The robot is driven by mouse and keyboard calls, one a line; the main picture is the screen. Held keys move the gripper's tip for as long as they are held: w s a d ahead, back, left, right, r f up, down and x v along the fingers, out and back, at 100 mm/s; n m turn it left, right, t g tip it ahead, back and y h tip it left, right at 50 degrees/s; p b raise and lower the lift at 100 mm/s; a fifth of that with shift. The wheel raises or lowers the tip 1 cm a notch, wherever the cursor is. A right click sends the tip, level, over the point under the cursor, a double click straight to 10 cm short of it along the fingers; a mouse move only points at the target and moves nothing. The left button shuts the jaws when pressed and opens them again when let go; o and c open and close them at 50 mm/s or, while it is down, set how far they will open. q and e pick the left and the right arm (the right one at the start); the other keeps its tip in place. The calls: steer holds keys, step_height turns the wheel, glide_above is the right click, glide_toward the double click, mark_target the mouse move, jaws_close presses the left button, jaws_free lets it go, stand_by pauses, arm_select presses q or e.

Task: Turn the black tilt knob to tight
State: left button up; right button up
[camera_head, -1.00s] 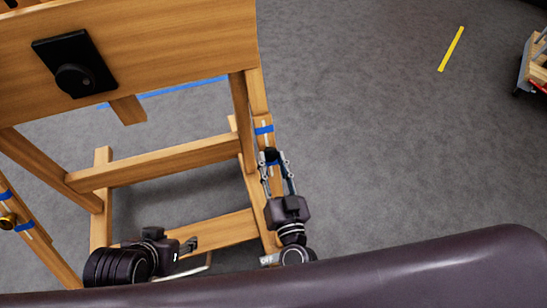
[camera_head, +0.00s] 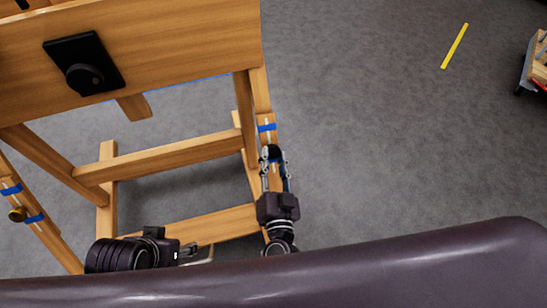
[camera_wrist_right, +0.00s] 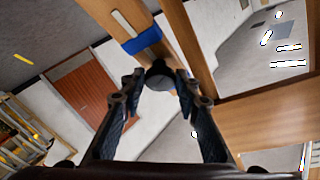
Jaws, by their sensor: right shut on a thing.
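A round black knob (camera_head: 273,151) sits on the right wooden strut of an easel-like frame, just below a blue tape band (camera_head: 266,127). In the right wrist view the dark knob (camera_wrist_right: 159,74) lies between the fingertips. My right gripper (camera_head: 274,160) is shut on this knob, one finger on each side; the fingers (camera_wrist_right: 158,82) partly hide its rim. Any tight marking cannot be made out. My left gripper (camera_head: 198,253) is low beside the frame, away from the knob, and its jaws cannot be read.
The wooden frame (camera_head: 170,157) fills the left side. A black plate with another round knob (camera_head: 84,79) is on its upper board. Grey floor (camera_head: 390,140) with a yellow strip (camera_head: 454,46) is clear at right; a cart (camera_head: 536,68) stands beyond.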

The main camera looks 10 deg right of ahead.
steer(key=o, duration=1.2)
steer(key=shift+c, duration=0.2)
steer(key=s, duration=1.2)
steer(key=shift+a+r, duration=0.2)
steer(key=shift+a, duration=0.1)
steer(key=shift+c, duration=0.2)
